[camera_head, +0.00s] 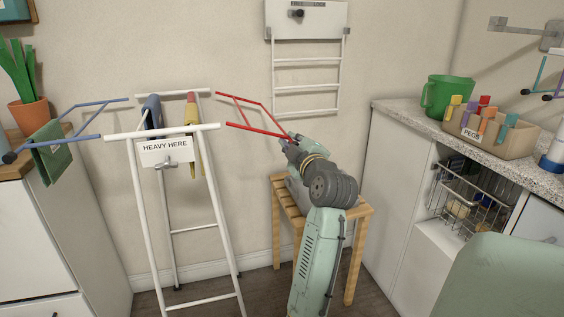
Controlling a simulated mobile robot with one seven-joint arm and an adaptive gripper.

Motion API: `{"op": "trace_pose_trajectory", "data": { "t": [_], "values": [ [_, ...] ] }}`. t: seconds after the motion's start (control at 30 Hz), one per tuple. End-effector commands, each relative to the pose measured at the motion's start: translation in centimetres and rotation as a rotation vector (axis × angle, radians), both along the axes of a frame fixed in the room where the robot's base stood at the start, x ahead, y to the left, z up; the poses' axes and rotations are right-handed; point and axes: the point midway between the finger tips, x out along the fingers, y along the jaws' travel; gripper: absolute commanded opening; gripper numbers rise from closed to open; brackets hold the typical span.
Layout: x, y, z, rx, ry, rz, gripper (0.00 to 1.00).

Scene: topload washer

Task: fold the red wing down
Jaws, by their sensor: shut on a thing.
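The red wing (257,130) is a frame of red bars on the right side of the white drying rack (163,131). It sticks out to the right and slopes slightly downward towards its outer end. My gripper (287,140) is at the outer front corner of the red wing and is shut on it. My wrist and arm partly hide the fingertips and the exact grip.
The blue wing (83,139) sticks out left with a green towel (50,155) on it. A sign reading "HEAVY HERE" (165,151) hangs on the rack. A wooden stool (358,212) stands behind my arm. A counter (400,109) with a peg box (490,130) is at right.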

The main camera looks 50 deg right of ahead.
Motion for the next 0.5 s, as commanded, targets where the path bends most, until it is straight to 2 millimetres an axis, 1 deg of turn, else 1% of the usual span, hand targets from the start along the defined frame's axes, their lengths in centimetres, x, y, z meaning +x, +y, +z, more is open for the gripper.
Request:
{"op": "trace_pose_trajectory", "data": {
  "t": [0.03,0.2,0.5],
  "values": [
    [-0.8,-0.6,1.1,-0.04,0.017,-0.012,0.0],
    [-1.0,-1.1,3.8,-0.167,0.095,-0.012,0.0],
    [-1.1,-1.1,7.5,-0.337,0.198,-0.01,0.0]
  ]
}}
